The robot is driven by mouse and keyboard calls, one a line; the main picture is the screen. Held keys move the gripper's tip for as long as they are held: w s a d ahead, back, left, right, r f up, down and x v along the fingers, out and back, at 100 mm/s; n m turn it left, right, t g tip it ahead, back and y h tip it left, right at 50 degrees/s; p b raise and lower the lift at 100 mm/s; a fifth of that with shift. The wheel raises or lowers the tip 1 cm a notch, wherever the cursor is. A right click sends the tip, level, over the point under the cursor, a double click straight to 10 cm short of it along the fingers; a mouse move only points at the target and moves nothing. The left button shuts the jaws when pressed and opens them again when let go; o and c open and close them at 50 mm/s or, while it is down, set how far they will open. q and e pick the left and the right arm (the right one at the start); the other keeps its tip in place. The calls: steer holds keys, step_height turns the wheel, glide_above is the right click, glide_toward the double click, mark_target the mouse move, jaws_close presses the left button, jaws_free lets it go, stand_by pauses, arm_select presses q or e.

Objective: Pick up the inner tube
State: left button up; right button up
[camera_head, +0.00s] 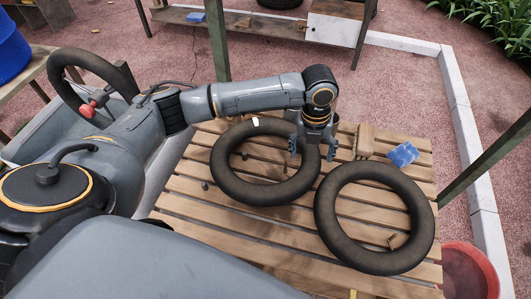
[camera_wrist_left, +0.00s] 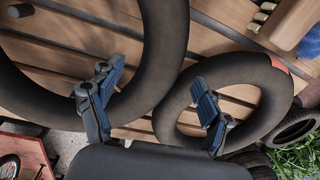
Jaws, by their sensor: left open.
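Two black inner tubes lie on a slatted wooden table. The left tube (camera_head: 227,179) is partly covered by my gripper and wrist at its right rim. The right tube (camera_head: 332,242) lies nearer the front right. My left gripper (camera_head: 311,149) is open and empty, fingers pointing down around the left tube's right rim; I cannot tell its height above the rim. In the left wrist view, the open fingers (camera_wrist_left: 155,100) spread over a large tube (camera_wrist_left: 172,45) and a smaller-looking tube (camera_wrist_left: 262,98) with an orange mark. My right gripper is not in view.
A tan brush (camera_head: 365,140) and a blue cloth or sponge (camera_head: 403,154) lie at the table's back right. A red bucket (camera_head: 472,270) stands at the lower right. A black ring (camera_head: 62,92) rests at a grey tub at left. Green posts (camera_head: 219,40) rise beside the table.

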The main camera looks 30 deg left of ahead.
mark_target(311, 157)
arm_select(q)
step_height(311, 157, down, 5)
steer(key=shift+w+d+f+p, duration=0.1)
steer(key=shift+w+p, duration=0.05)
steer(key=shift+p, duration=0.3)
steer(key=c, duration=1.2)
